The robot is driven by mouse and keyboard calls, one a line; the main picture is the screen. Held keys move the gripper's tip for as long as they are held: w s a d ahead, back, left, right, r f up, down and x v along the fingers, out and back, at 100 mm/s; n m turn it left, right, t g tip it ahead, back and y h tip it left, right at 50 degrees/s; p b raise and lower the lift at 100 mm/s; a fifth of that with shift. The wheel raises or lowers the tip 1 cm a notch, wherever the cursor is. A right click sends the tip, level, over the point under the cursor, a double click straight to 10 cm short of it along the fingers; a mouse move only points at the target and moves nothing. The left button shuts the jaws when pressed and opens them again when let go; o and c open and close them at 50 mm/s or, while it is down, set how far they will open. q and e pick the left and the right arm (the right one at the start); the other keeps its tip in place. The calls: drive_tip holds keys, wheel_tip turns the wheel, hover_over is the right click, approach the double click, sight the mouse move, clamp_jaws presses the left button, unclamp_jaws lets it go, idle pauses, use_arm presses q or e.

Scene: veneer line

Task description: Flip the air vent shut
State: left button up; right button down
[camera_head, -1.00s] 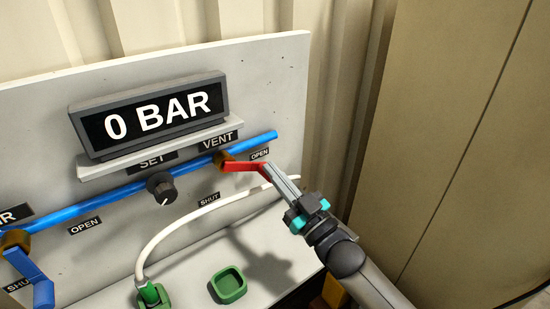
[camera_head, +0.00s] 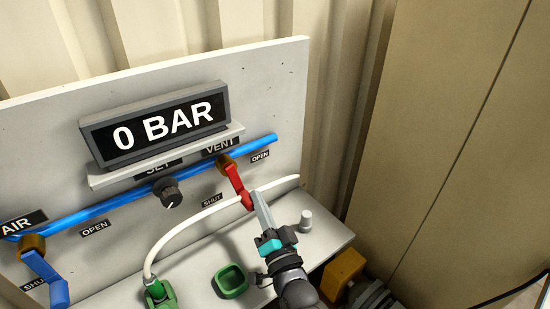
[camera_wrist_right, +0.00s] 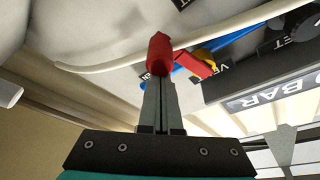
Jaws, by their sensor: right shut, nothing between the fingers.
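The red vent lever (camera_head: 236,184) hangs from its brass valve (camera_head: 224,160) on the blue pipe, below the VENT label. It points down and slightly right, between the SHUT label (camera_head: 212,200) and the OPEN label (camera_head: 260,156), nearer downward than sideways. My right gripper (camera_head: 256,194) is shut with its fingertips at the lever's lower end, seemingly touching it. In the right wrist view the lever's red end (camera_wrist_right: 159,52) sits just beyond the closed fingertips (camera_wrist_right: 158,82). My left gripper is not in view.
The display (camera_head: 155,125) reads 0 BAR. A blue AIR lever (camera_head: 46,276) hangs at the far left. A black SET knob (camera_head: 167,191) and white hose (camera_head: 205,212) lie left of my gripper. A green tray (camera_head: 230,281) is on the ledge below.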

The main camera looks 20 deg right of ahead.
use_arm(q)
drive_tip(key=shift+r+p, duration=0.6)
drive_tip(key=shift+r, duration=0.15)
use_arm(e)
drive_tip(key=shift+s+a+f+m+h, duration=0.15)
drive_tip(key=shift+a+m+h, duration=0.2)
drive_tip(key=shift+m, duration=0.4)
drive_tip(key=shift+s+a+f+m+h, duration=0.1)
drive_tip(key=shift+a+m+h, duration=0.25)
drive_tip(key=shift+m, duration=0.4)
drive_tip(key=shift+a, duration=0.1)
